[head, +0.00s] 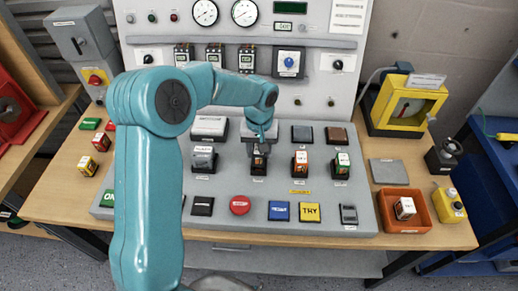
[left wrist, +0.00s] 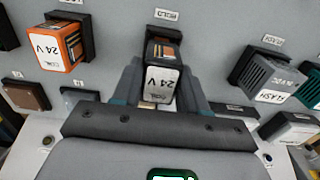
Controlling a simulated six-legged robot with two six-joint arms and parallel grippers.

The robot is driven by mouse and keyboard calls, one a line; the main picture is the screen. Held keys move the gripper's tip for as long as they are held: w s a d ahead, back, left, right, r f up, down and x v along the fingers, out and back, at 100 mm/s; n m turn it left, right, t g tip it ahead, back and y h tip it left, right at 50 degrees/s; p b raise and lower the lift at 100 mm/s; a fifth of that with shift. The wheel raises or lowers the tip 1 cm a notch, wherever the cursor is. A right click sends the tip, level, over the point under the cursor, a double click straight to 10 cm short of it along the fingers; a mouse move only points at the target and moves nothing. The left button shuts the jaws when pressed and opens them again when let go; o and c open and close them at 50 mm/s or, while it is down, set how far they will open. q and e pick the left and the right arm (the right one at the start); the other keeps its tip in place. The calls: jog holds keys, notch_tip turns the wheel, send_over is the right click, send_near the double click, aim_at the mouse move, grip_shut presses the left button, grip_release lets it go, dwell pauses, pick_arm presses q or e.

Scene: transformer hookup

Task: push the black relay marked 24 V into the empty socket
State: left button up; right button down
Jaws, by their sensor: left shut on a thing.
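The black relay (left wrist: 162,78) marked 24 V shows in the left wrist view, its label upside down. In the head view it is a small dark block (head: 260,149) on the grey sloped panel. My left gripper (head: 260,136) is shut on it, with one finger on each side in the left wrist view (left wrist: 160,88). The relay is lined up with a black socket (left wrist: 164,33), whose rim shows behind it. I cannot tell how deep the relay sits in the socket. My right gripper is not in view.
An orange 24 V relay (left wrist: 62,45) and a grey FLASH relay (left wrist: 273,78) sit in sockets on either side. Buttons, including a red one (head: 240,205), line the panel's front. An orange tray (head: 405,222) holds a small block at the right. A gauge board rises behind.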

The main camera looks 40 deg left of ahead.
pick_arm(q)
jog(key=shift+f+b, duration=1.4)
jog(key=shift+f, duration=0.2)
jog(key=o, duration=1.1)
jog(key=shift+o, duration=0.2)
jog(key=shift+r, duration=0.1)
jog(key=shift+r+p, duration=1.75)
jog(key=shift+r, duration=0.75)
jog(key=shift+r, duration=0.1)
notch_tip(320, 180, up, 16)
